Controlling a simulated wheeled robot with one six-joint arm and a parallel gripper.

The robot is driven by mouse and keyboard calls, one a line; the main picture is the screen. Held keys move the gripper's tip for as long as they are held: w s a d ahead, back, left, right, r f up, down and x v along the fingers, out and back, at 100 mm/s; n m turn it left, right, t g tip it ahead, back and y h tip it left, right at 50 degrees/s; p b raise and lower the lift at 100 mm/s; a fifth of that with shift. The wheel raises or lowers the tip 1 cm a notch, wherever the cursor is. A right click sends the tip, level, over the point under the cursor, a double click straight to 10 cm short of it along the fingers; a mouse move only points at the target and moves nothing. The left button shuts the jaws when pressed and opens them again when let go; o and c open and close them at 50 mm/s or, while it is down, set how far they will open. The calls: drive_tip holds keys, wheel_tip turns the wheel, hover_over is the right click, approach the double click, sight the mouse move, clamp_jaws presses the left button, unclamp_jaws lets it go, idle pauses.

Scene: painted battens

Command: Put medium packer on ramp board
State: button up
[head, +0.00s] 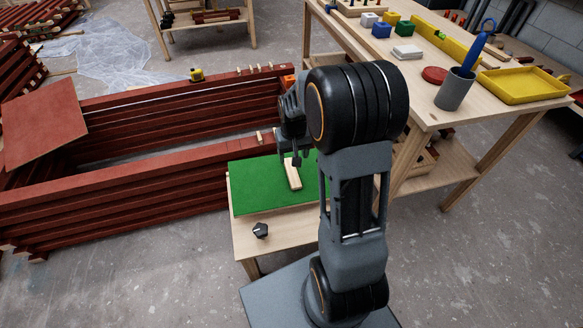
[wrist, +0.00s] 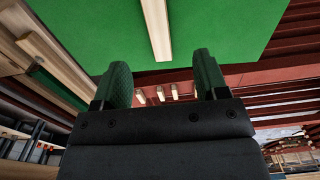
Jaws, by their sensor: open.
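A pale wooden packer (head: 293,174) lies on a green mat (head: 245,185) on the low wooden bench; it also shows in the wrist view (wrist: 157,28). I cannot tell its size class for certain. My gripper (head: 293,161) is over the mat by the packer, and the arm partly hides this area. In the wrist view my gripper (wrist: 161,70) is open with nothing between its fingers; the packer lies ahead of the fingertips, lined up with the gap. A flat red-brown board (head: 45,122), probably the ramp board, slopes across the red battens at the far left.
Stacked red battens (head: 120,205) form a long barrier beside the bench. Several small wooden pieces (head: 262,68) stand on the back batten, near a yellow tape measure (head: 197,75). A black knob-like object (head: 260,230) sits at the bench's front. A cluttered workbench (head: 425,110) stands right.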

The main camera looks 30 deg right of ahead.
drive_tip(key=s+a+r+n+t, duration=0.1)
drive_tip(key=s+a+r, duration=0.3)
drive_tip(key=s, duration=0.3)
drive_tip(key=s+a+r+n+t, duration=0.1)
drive_tip(key=s+a+r, duration=0.3)
drive_tip(key=s+r, duration=0.2)
drive_tip(key=shift+s+a+r+t, duration=0.2)
drive_tip(key=shift+s+t, duration=0.1)
drive_tip(key=shift+s, duration=0.65)
